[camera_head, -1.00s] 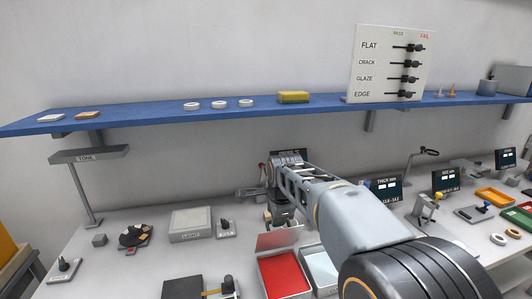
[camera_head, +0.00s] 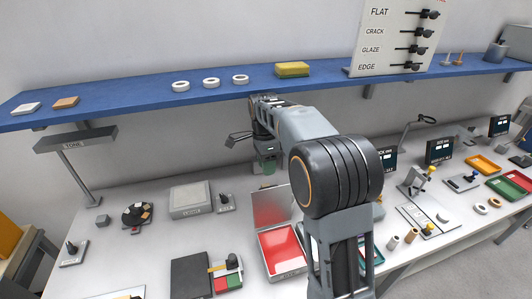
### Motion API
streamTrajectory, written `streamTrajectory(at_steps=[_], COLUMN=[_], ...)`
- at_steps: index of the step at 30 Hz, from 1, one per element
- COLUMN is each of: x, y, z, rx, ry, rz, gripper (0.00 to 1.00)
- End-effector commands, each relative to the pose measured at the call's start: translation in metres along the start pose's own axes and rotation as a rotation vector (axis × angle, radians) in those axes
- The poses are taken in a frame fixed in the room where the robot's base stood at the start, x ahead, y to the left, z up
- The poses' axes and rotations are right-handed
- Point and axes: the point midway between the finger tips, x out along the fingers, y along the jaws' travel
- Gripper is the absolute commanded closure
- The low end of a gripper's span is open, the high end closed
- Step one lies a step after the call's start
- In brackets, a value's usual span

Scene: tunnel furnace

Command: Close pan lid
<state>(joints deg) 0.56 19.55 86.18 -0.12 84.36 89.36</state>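A shallow pan with a red interior (camera_head: 282,252) sits on the bench at the lower middle. A grey lid (camera_head: 272,208) with a pinkish sheen stands raised at the pan's back edge, so the pan is open. My gripper (camera_head: 265,171) is above the bench, behind and above the lid and apart from it in the picture. Its fingers are small and dark, and I cannot tell whether they are open or shut. My arm crosses the picture from the lower right and hides the bench right of the red pan.
A teal-lined tray (camera_head: 363,264) shows partly behind my arm. A dark box with coloured blocks (camera_head: 228,281) stands left of the pan. A grey scale (camera_head: 190,199) and a small black-knobbed device (camera_head: 225,203) stand behind it. A blue shelf (camera_head: 130,100) runs above.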

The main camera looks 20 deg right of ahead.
Motion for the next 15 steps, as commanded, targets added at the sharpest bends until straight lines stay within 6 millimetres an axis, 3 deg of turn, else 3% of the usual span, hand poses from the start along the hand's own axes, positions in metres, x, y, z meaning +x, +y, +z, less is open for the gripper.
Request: streamTrajectory(at_steps=[6, 15], x=[-0.024, -0.034], y=[0.000, 0.000], z=[-0.001, -0.001], rx=[0.002, 0.002], ry=[0.000, 0.000], rz=[-0.002, -0.001], gripper=[0.63, 0.63])
